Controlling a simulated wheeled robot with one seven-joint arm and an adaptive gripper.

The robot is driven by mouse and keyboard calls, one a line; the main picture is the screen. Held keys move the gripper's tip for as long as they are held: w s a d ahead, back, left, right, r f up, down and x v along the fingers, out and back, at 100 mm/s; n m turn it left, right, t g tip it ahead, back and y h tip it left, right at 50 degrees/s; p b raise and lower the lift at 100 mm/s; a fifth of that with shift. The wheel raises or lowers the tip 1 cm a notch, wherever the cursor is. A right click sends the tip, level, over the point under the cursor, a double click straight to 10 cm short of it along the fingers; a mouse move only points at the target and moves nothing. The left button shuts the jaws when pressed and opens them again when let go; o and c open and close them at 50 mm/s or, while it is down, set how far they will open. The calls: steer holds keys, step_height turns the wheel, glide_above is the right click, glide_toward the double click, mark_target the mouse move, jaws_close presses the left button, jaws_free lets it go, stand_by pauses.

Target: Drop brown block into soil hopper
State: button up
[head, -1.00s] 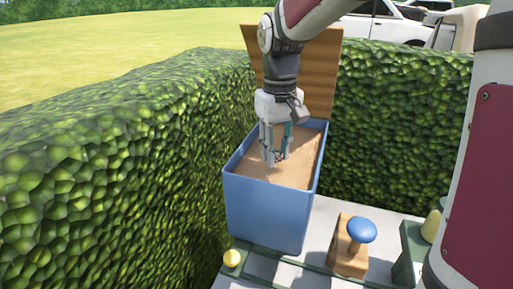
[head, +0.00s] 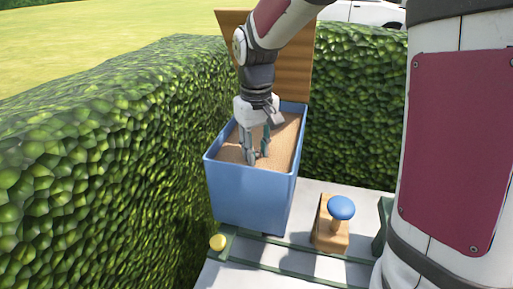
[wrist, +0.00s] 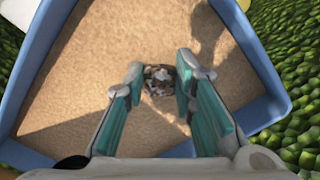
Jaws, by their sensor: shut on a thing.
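The soil hopper (head: 245,200) is a blue open-topped bin filled with light brown soil, left of centre in the head view. Its blue wall (wrist: 255,55) frames the soil in the wrist view. My gripper (head: 256,160) points down inside the rim, above the soil towards the hopper's near end. In the wrist view a small, mottled brown block (wrist: 159,79) sits between the fingertips, and my gripper is shut on it. The block cannot be made out in the head view. How far it is above the soil is hard to tell.
A wooden lid (head: 290,70) stands upright behind the hopper. Tall green hedges (head: 100,150) close in the left and back. A wooden stand with a blue knob (head: 341,207) is on the paving at the right. A yellow ball (head: 218,242) is in front.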

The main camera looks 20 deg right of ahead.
steer(key=o, duration=0.9)
steer(key=shift+o, duration=0.2)
steer(key=shift+r, duration=0.1)
step_height(320, 180, up, 12)
steer(key=b, duration=0.2)
steer(key=s+f+m+t, duration=0.1)
steer(key=s+f+t, duration=0.2)
steer(key=s, duration=1.5)
steer(key=t, duration=0.2)
steer(key=shift+d+f+m+t, duration=0.2)
steer(key=shift+m+t, duration=0.1)
steer(key=shift+m, duration=0.1)
